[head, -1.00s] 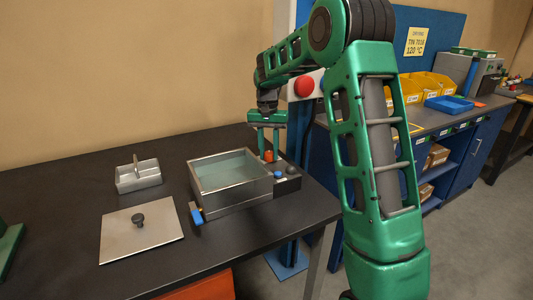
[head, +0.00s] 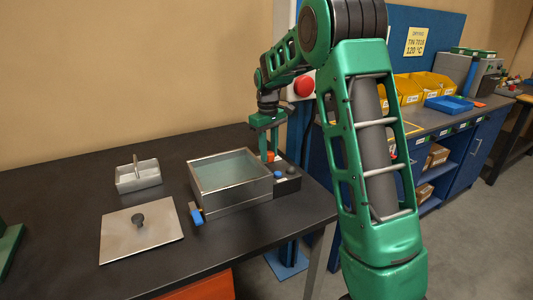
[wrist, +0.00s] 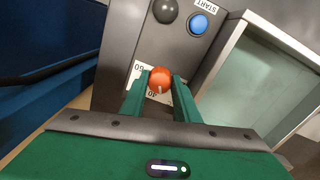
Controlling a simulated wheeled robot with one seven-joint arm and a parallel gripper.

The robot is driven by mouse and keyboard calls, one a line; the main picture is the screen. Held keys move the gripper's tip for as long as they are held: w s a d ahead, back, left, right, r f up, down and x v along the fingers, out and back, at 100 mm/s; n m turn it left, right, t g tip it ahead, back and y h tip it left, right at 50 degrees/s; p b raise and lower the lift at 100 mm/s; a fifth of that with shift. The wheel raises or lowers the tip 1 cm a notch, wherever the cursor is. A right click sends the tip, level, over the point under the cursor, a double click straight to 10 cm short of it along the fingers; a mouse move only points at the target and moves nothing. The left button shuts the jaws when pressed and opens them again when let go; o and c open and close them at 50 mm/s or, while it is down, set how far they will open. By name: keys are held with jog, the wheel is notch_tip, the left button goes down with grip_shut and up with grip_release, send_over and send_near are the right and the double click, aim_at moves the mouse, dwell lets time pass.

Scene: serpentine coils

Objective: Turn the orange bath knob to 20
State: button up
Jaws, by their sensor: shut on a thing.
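The orange bath knob (wrist: 160,79) sits on the dark control panel of the bath, in the wrist view. My gripper (wrist: 158,84) is shut on the knob, one finger on each side. A white pointer mark shows on the knob's lower part, near a partly covered scale label (wrist: 139,69); the exact reading is not clear and other numbers are hidden by my fingers. In the head view the knob (head: 270,156) shows small between the fingers of my gripper (head: 268,158), at the back of the panel beside the bath (head: 232,200).
A blue START button (wrist: 199,25) and a dark round knob (wrist: 166,10) lie close by on the panel. A blue-handled drain valve (head: 196,214) sticks out in front.

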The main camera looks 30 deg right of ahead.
aim_at(269, 153)
jog(key=n, duration=0.4)
jog(key=shift+w+r+n, duration=0.1)
jog(key=shift+w+n, duration=0.05)
jog(key=shift+n, duration=0.15)
jog(key=n, duration=0.4)
jog(key=shift+d+t, duration=0.1)
jog(key=shift+t, duration=0.2)
jog(key=shift+n, duration=0.4)
jog(key=o, duration=1)
jog(key=shift+o, duration=0.2)
notch_tip(269, 153, up, 10)
jog(key=shift+s+r, duration=0.2)
jog(key=shift+r, duration=0.05)
